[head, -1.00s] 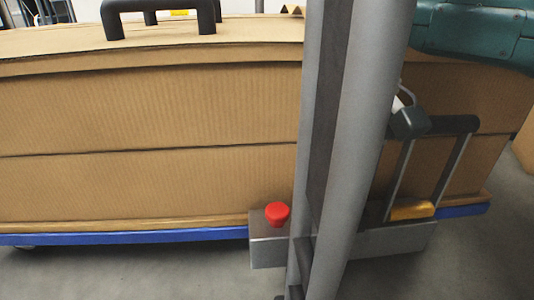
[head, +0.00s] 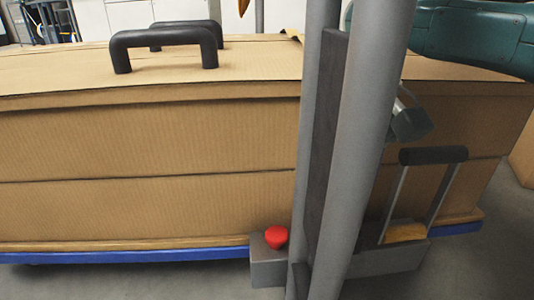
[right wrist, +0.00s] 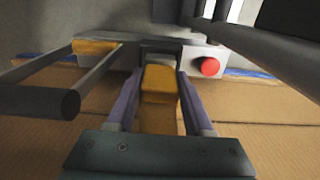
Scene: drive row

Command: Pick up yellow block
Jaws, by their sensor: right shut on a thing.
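The yellow block (right wrist: 160,84) is between the two fingers of my right gripper (right wrist: 159,88) in the right wrist view. The gripper is shut on it, with a finger against each side. My left gripper is in neither view.
Large cardboard boxes (head: 150,150) stand close in front on a blue-edged base (head: 150,256). Black handles (head: 165,38) rise from their top.

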